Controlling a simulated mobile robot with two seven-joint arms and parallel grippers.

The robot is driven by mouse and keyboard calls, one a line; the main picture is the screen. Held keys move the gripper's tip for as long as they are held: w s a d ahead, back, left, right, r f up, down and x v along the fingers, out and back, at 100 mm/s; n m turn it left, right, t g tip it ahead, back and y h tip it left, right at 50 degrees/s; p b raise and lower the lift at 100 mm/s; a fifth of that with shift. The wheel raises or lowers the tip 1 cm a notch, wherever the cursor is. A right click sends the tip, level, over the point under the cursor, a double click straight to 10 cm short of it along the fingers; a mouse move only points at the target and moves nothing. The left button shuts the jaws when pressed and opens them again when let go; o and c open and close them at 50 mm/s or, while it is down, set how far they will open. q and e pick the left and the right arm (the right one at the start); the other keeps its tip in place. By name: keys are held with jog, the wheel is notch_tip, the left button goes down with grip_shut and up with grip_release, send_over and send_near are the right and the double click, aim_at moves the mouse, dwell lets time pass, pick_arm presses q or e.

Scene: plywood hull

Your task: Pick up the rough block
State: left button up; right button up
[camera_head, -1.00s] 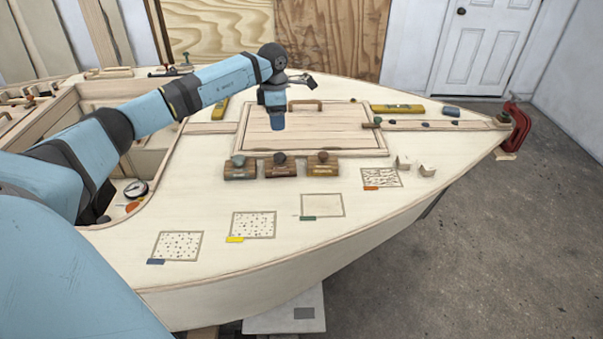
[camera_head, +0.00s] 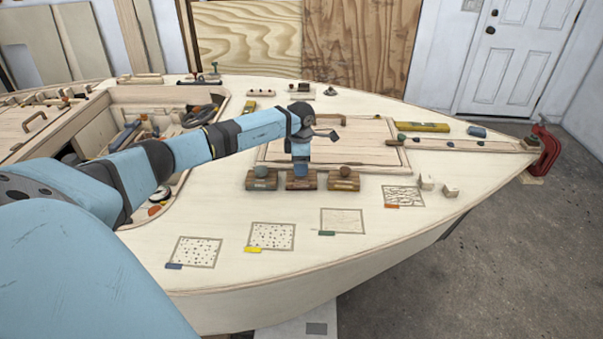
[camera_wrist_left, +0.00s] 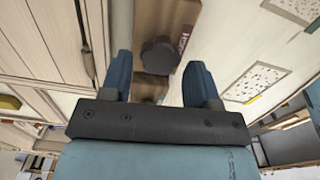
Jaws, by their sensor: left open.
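Three brown blocks with round knobs stand in a row on the pale deck: a left block (camera_head: 262,181), a middle block (camera_head: 294,184) and a right block (camera_head: 344,182). I cannot read in the head view which is the rough one. My left gripper (camera_head: 300,166) points down over the middle block and partly hides it. In the left wrist view my open left gripper (camera_wrist_left: 160,80) has a dark grey knob (camera_wrist_left: 160,55) on a brown block (camera_wrist_left: 152,18) between and beyond its fingers. A partly readable label is on that block. My right gripper is not in view.
A framed hatch panel (camera_head: 375,150) lies behind the blocks. Marked patches, such as a dotted one (camera_head: 271,236), lie in front. An open cockpit (camera_head: 150,100) is at left.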

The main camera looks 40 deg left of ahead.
pick_arm(q)
jog(key=shift+f, duration=0.7)
jog(key=shift+c, duration=0.4)
grip_shut()
jog(key=shift+r, duration=0.1)
notch_tip(320, 180, up, 20)
